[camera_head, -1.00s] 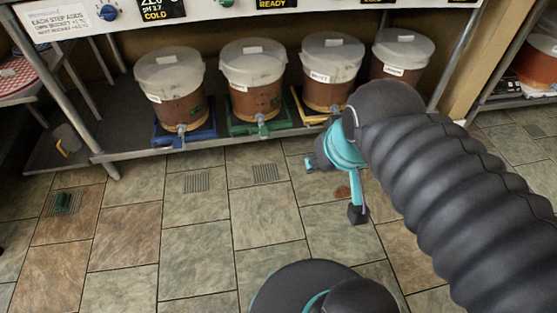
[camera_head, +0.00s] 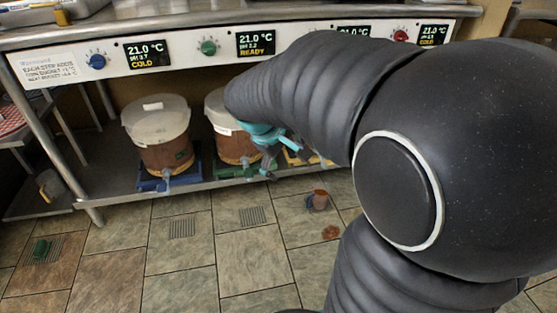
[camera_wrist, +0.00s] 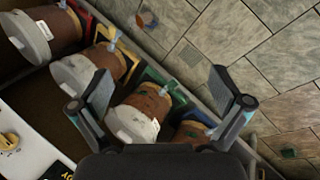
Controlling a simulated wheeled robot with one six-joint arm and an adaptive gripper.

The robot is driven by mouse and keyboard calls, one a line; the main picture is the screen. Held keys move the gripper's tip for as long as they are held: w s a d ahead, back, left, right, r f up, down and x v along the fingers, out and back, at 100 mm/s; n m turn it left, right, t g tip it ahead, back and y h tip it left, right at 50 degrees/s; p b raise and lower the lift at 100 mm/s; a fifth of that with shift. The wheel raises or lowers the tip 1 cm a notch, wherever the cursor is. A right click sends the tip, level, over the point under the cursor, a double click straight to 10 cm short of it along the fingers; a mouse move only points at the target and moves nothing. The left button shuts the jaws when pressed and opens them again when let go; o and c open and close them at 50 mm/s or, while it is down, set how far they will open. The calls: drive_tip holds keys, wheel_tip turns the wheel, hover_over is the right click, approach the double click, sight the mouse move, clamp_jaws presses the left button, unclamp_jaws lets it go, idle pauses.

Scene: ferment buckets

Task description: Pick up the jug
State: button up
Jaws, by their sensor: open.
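I cannot tell for sure which is the jug. My gripper (camera_head: 268,158) is in front of the second bucket from the left, partly hidden by my arm. In the wrist view my gripper (camera_wrist: 160,88) is open, with nothing between its fingers, facing the row of buckets.
Lidded buckets stand on coloured trays on the lower shelf, such as the left bucket (camera_head: 158,135) on a blue tray (camera_head: 150,184). A control panel (camera_head: 170,57) with knobs and displays runs above. A green object (camera_head: 40,248) lies on the floor. The tiled floor in front is mostly clear.

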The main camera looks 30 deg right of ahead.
sight(310, 197)
drive_tip(key=w+d+f+n+g+h+b, duration=0.1)
drive_tip(key=w+d+f+n+h, duration=0.25)
drive_tip(key=w+d+f, duration=0.5)
drive_tip(key=w+d+f+n+g+h+b, duration=0.15)
drive_tip(key=w+d+f+n, duration=0.3)
drive_tip(key=w+f, duration=0.7)
drive_tip(key=w+d+f+n+t+h+b, duration=0.15)
drive_tip(key=d+f+n, duration=0.25)
drive_tip(key=f, duration=1)
drive_tip(key=w+d+f+n+t+h, duration=0.1)
drive_tip(key=w+d+f+n+h, duration=0.2)
drive_tip(key=f, duration=1)
drive_tip(key=shift+n+y, duration=0.3)
drive_tip(key=shift+y, duration=0.25)
drive_tip(key=x, duration=0.7)
drive_tip(key=shift+s+f+b, duration=0.1)
drive_tip(key=shift+s+b, duration=0.3)
drive_tip(key=shift+s, duration=0.1)
drive_tip(key=shift+w+r+b+x, duration=0.1)
drive_tip(key=shift+b+x, duration=0.1)
drive_tip(key=shift+x, duration=1.35)
drive_tip(key=shift+w+r+b+x, duration=0.1)
drive_tip(key=shift+w+b+x, duration=0.1)
drive_tip(key=shift+x, duration=1.35)
drive_tip(key=c, duration=1.5)
drive_tip(key=shift+r, duration=0.1)
